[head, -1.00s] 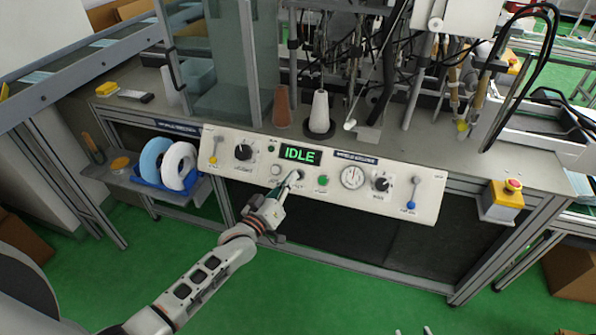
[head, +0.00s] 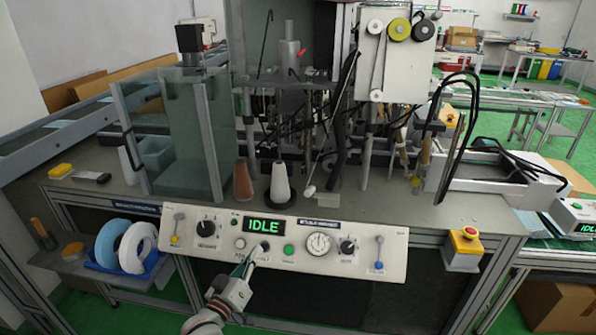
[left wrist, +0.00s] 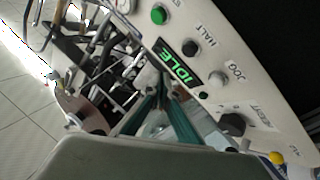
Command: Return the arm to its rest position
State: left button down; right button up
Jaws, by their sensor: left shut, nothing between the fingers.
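My left gripper (head: 254,256) reaches up to the front of the cream control panel (head: 365,263). It is shut and empty, its tips just below the lit green IDLE display (head: 264,226) and close to the black button (head: 264,245). I cannot tell whether the tips touch the panel. In the left wrist view the green-sided fingers (left wrist: 163,95) come together near the display (left wrist: 176,66). The black HALT button (left wrist: 190,48) and white JOG button (left wrist: 216,78) show beyond them. My right gripper is not in view.
A yellow box with a red stop button (head: 467,240) sits at the panel's right. A blue rack (head: 150,270) with white and blue rolls stands at the left. Cones, a clear guard (head: 183,130) and machine parts stand behind the panel. Green floor lies in front.

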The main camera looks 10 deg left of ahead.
pick_arm(q)
jog(key=s+f+m+g, duration=0.2)
jog(key=s+f, duration=0.2)
jog(key=s, duration=0.6)
jog(key=s+f+m+g+y, duration=0.1)
jog(key=s+f+m+g, duration=0.2)
jog(key=s, duration=0.7)
jog(key=s+f+m+g+y, duration=0.1)
jog(key=s+f+m+g, duration=0.1)
jog(key=s+f, duration=0.4)
jog(key=s, duration=0.4)
jog(key=shift+f+m, duration=0.3)
jog(key=shift+f, duration=0.05)
